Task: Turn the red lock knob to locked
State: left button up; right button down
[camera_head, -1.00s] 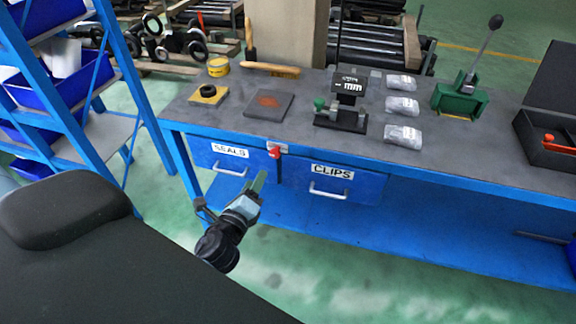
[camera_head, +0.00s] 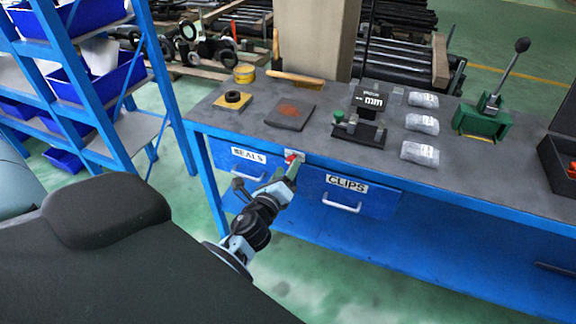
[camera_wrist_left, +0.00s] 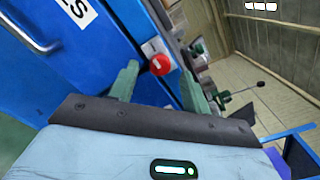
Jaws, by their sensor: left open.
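The red lock knob (camera_head: 292,157) sits on a light plate on the front of the blue workbench, between the SEALS drawer (camera_head: 238,160) and the CLIPS drawer (camera_head: 345,194). My left gripper (camera_head: 288,172) is in front of the knob and partly covers it in the head view. In the left wrist view the red knob (camera_wrist_left: 160,64) shows between the two green fingers, near the tip of the left finger. The fingers are open and apart. I cannot tell how deep the knob lies between them. My right gripper is not in view.
The bench top (camera_head: 220,115) carries a dark plate (camera_head: 290,115), a digital gauge stand (camera_head: 365,115), several bags (camera_head: 421,122) and a green lever press (camera_head: 484,118). Blue shelving (camera_head: 60,45) stands at the left. The green floor in front is clear.

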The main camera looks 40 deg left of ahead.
pick_arm(q)
jog(key=shift+x, duration=0.9)
jog(key=shift+w+a, duration=0.1)
jog(key=shift+w, duration=0.1)
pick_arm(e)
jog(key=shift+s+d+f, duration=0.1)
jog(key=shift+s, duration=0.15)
pick_arm(q)
jog(key=c, duration=1)
